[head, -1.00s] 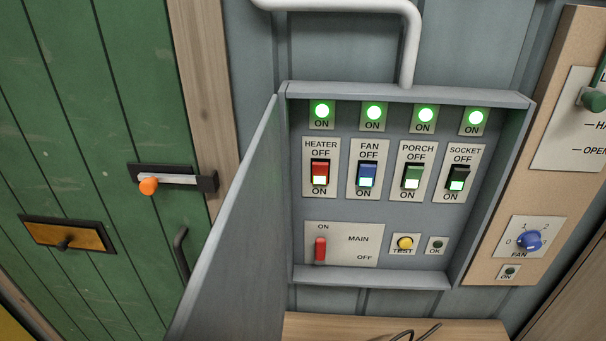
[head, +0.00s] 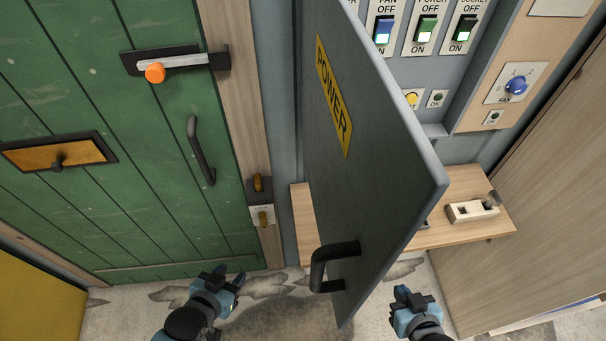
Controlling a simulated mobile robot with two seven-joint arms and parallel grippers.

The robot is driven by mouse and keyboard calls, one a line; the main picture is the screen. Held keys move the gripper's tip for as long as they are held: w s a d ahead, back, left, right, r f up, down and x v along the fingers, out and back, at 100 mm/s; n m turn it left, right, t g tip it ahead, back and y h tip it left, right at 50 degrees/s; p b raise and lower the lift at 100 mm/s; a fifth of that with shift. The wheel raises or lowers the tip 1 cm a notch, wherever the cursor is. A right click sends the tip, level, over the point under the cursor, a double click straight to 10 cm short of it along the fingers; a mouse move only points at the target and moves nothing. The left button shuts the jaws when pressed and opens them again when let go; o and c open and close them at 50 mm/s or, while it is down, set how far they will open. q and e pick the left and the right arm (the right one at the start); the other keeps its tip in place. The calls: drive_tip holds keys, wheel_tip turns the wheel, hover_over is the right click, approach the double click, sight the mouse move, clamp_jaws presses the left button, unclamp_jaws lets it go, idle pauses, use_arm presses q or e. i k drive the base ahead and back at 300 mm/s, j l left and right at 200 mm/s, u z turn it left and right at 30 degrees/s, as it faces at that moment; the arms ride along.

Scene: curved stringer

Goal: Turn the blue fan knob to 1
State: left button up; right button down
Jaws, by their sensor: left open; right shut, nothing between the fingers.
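The blue fan knob (head: 516,86) sits on a white plate marked FAN (head: 501,97), fixed to a tan wooden board at the upper right. Numbers ring the knob, but its exact pointing is too small to read surely. My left gripper (head: 229,279) is open and empty, low in front of the green door, far left of and below the knob. My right gripper (head: 411,293) is shut and empty, low beside the grey panel door, well below and left of the knob. Neither gripper touches anything.
The open grey POWER door (head: 375,150) with its black handle (head: 330,268) juts out between my grippers. A wooden shelf (head: 440,236) holds a white block (head: 473,211) below the knob. A wooden side panel (head: 530,230) stands at the right.

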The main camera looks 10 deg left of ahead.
sight(517, 85)
drive_tip(key=k+j+z, duration=0.1)
drive_tip(key=j+z, duration=0.15)
drive_tip(key=z, duration=0.2)
drive_tip(key=k+j+z, duration=0.15)
drive_tip(key=z, duration=0.35)
